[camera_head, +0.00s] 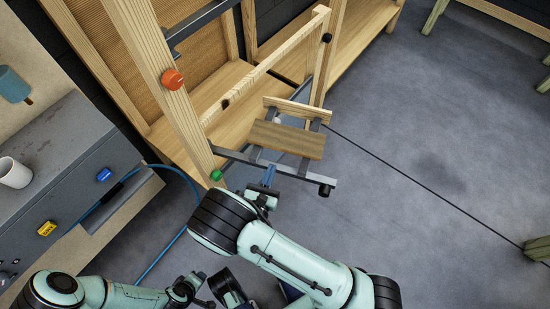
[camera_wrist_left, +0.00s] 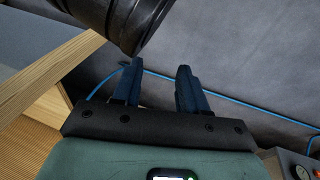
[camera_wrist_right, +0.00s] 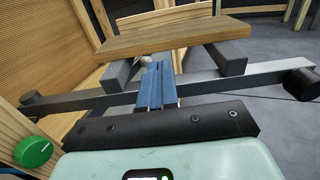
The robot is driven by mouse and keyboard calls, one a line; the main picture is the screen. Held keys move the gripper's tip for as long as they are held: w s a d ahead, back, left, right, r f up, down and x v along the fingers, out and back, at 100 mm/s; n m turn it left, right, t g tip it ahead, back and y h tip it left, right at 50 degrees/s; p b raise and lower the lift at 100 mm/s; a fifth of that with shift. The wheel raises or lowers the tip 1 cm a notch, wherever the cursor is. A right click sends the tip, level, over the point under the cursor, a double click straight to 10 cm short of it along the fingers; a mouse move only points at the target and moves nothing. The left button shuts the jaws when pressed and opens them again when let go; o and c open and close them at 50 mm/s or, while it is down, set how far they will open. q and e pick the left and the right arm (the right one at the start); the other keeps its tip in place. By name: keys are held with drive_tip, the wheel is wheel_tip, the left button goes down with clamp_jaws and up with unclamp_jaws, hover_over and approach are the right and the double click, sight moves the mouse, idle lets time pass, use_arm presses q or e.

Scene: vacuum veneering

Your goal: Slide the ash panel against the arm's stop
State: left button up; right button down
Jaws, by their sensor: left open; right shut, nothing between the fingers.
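The ash panel (camera_head: 287,139) is a brown wooden board lying across dark bars of the metal arm (camera_head: 305,176). A paler upright wooden strip, which looks like the stop (camera_head: 297,109), stands just behind it; a gap shows between them. The panel (camera_wrist_right: 175,40) and strip (camera_wrist_right: 165,15) also show in the right wrist view. My right gripper (camera_head: 269,176) is shut and empty, its blue fingers (camera_wrist_right: 157,83) pointing at the panel's near edge. I cannot tell whether they touch. My left gripper (camera_wrist_left: 160,85) is open and empty, away from the panel.
A wooden frame post (camera_head: 165,90) with an orange knob (camera_head: 172,79) and a green knob (camera_head: 216,175) stands left of the arm. A grey bench unit (camera_head: 65,165) with a white mug (camera_head: 14,173) is at left. A blue hose (camera_head: 165,245) runs below. Floor at right is mostly clear.

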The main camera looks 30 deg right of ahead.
sight(287, 139)
drive_tip(key=b+x, duration=0.1)
drive_tip(key=x, duration=0.4)
drive_tip(key=shift+w+d, duration=0.1)
use_arm(q)
drive_tip(key=s+f, duration=0.2)
drive_tip(key=shift+s+a+f+g, duration=0.2)
drive_tip(key=shift+s+g, duration=0.1)
drive_tip(key=shift+g, duration=0.1)
drive_tip(key=shift+w+d+r+t+p, duration=0.1)
drive_tip(key=shift+w+r+t+p, duration=0.25)
drive_tip(key=shift+w+r, duration=0.5)
use_arm(e)
drive_tip(key=x, duration=0.2)
drive_tip(key=shift+w+d, duration=0.25)
